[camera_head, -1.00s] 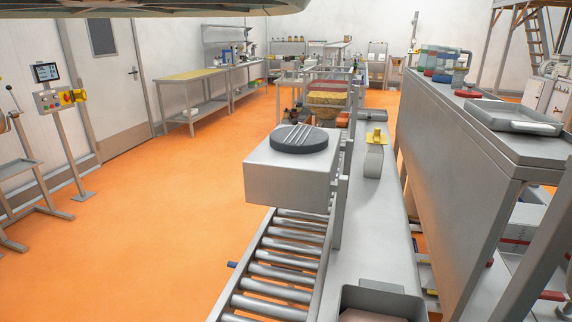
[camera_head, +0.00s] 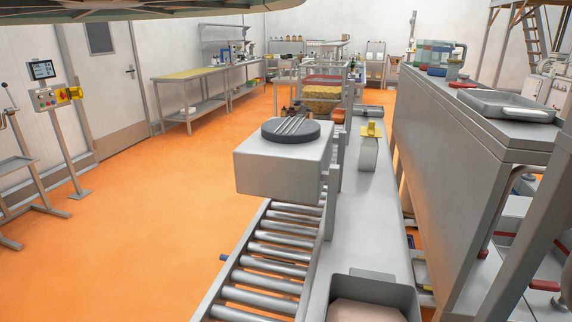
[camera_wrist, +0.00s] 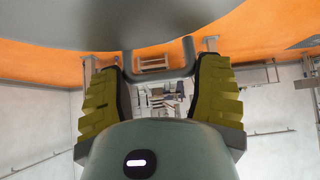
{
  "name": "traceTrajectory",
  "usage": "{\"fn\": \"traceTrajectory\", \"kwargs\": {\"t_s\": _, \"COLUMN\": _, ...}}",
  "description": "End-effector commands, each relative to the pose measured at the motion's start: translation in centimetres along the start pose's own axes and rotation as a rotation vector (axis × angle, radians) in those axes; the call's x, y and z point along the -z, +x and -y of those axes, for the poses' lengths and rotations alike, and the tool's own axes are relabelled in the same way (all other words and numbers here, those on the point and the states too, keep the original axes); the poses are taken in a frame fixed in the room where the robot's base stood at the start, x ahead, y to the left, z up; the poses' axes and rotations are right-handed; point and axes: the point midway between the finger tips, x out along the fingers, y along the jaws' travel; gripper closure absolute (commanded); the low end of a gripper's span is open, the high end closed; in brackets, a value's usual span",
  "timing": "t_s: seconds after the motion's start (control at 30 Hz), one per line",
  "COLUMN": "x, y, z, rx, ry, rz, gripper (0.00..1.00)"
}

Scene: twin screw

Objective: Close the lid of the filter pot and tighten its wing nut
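I cannot make out the filter pot, its lid or its wing nut in either view. My gripper (camera_wrist: 160,68) shows in the wrist view with its two yellow-green fingers spread wide apart. No object is clearly held between them. A grey U-shaped bar (camera_wrist: 158,72) appears between the fingertips, but I cannot tell what it belongs to or whether it is touched. My gripper does not show in the head view.
A steel box with a dark round top (camera_head: 290,131) stands over a roller conveyor (camera_head: 268,250). A long steel counter (camera_head: 360,220) runs beside it, with a tall steel cabinet (camera_head: 460,150) at right. Orange floor (camera_head: 130,240) is open at left. A control post (camera_head: 62,130) stands there.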

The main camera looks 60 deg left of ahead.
Motion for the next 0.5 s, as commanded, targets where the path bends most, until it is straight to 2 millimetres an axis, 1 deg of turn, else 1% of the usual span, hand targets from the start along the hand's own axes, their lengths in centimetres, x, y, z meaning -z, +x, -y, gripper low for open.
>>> {"fn": "traceTrajectory", "kwargs": {"t_s": 0.03, "x": 0.52, "y": -0.24, "z": 0.08, "rx": 0.000, "ry": -0.002, "rz": -0.016, "gripper": 0.27}}
{"fn": "traceTrajectory", "kwargs": {"t_s": 0.3, "x": 0.18, "y": -0.08, "z": 0.09, "rx": 0.001, "ry": -0.001, "rz": -0.005, "gripper": 0.00}}
{"fn": "traceTrajectory", "kwargs": {"t_s": 0.5, "x": 0.07, "y": -0.04, "z": 0.08, "rx": 0.002, "ry": -0.001, "rz": -0.002, "gripper": 0.00}}
